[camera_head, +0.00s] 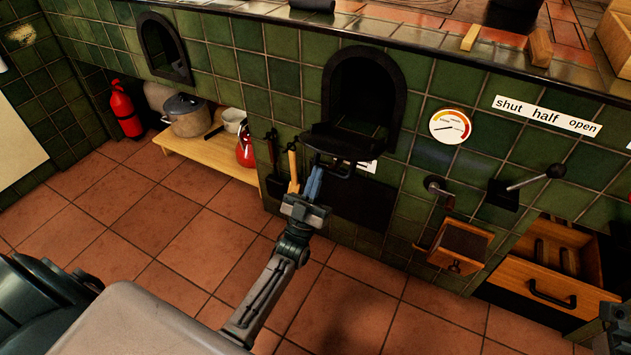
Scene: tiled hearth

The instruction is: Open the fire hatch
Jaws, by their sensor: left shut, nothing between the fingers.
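The fire hatch is an arched black opening in the green tiled wall, with a black iron frame (331,85). Its dark flap (345,145) is tipped down and sticks out from the bottom of the arch, so the mouth stands open. A dark handle shows under the flap, partly hidden. My left gripper (316,172) is shut and empty, with blue fingers pointing up just below the flap's left part. I cannot tell whether the fingers touch the flap or its handle.
Hanging tools, one with an orange handle (292,160), are close left of my gripper. A gauge (450,126), a lever (527,182) and an open drawer (545,285) are on the right. A low shelf with a pot (187,118) is left. The tiled floor is clear.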

